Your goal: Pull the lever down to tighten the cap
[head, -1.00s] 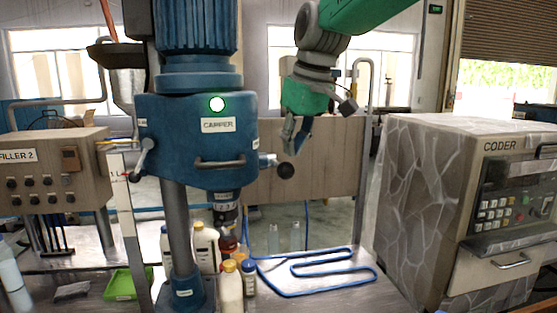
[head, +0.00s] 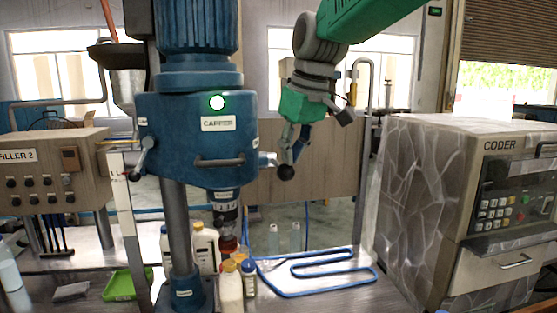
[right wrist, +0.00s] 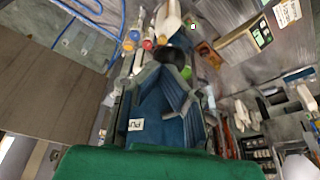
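The blue capper (head: 196,140) stands left of centre in the head view. Its lever ends in a black ball knob (head: 286,173) on the right side; the knob also shows in the right wrist view (right wrist: 176,55). Below the chuck (head: 226,207) stands a bottle with a red cap (head: 228,243), partly hidden by other bottles. My right gripper (head: 291,157) is at the lever knob, pointing down. In the right wrist view its fingers (right wrist: 172,80) are spread, with the knob near their tips; I cannot tell whether they touch it. My left gripper is out of view.
Several white bottles (head: 230,287) stand close around the capper's column. A blue hose (head: 322,291) lies on the table to the right. The coder (head: 420,200) stands at the right, the filler box (head: 52,170) at the left. A green tray (head: 118,285) lies at the left front.

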